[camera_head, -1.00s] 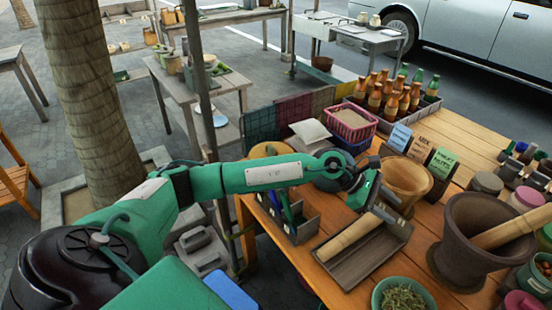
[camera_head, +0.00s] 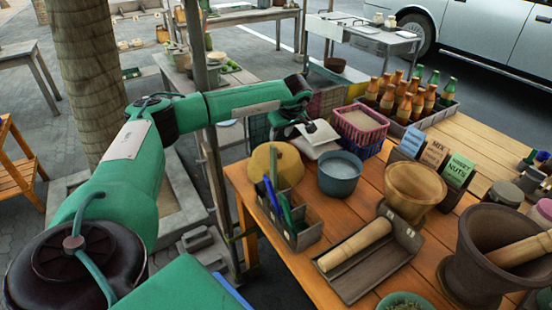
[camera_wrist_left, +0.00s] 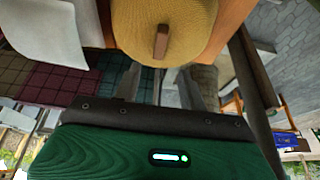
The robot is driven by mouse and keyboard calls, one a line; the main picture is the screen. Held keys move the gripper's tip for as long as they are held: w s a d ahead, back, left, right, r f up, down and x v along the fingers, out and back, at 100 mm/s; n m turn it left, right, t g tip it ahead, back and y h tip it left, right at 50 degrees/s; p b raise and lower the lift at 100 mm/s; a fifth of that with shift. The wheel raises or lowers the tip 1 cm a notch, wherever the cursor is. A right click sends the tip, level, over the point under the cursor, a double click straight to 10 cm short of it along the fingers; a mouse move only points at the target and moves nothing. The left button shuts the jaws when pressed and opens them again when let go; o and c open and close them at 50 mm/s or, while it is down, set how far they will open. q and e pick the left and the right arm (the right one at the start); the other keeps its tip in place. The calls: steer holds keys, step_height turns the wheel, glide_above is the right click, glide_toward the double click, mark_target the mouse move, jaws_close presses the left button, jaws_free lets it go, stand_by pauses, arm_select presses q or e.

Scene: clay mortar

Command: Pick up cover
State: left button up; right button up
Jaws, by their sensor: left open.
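The cover, a round tan disc (camera_head: 290,168) with a small wooden handle, stands at the table's far left edge behind a grey holder. In the left wrist view the cover (camera_wrist_left: 190,25) fills the top middle, its brown handle pointing toward the gap between my fingers. My left gripper (camera_wrist_left: 163,82) is open and empty, apart from the cover. In the head view my left gripper (camera_head: 284,128) is just behind and above the cover, its fingertips hard to make out. My right gripper is out of view.
A blue-grey bowl (camera_head: 340,178) of pale contents stands right of the cover. The grey holder (camera_head: 306,236) with blue and green tools is in front. A pale packet (camera_head: 318,140) and a pink basket (camera_head: 360,128) are behind. A tray (camera_head: 372,272) holds a wooden roller.

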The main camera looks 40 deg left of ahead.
mark_target(279, 153)
arm_select(q)
steer(key=x, duration=0.3)
steer(key=shift+f, duration=0.1)
steer(key=p+x, duration=0.1)
steer(key=x, duration=0.4)
steer(key=shift+d, duration=0.2)
steer(key=shift+f, duration=0.2)
steer(key=shift+c, duration=1.1)
jaws_close()
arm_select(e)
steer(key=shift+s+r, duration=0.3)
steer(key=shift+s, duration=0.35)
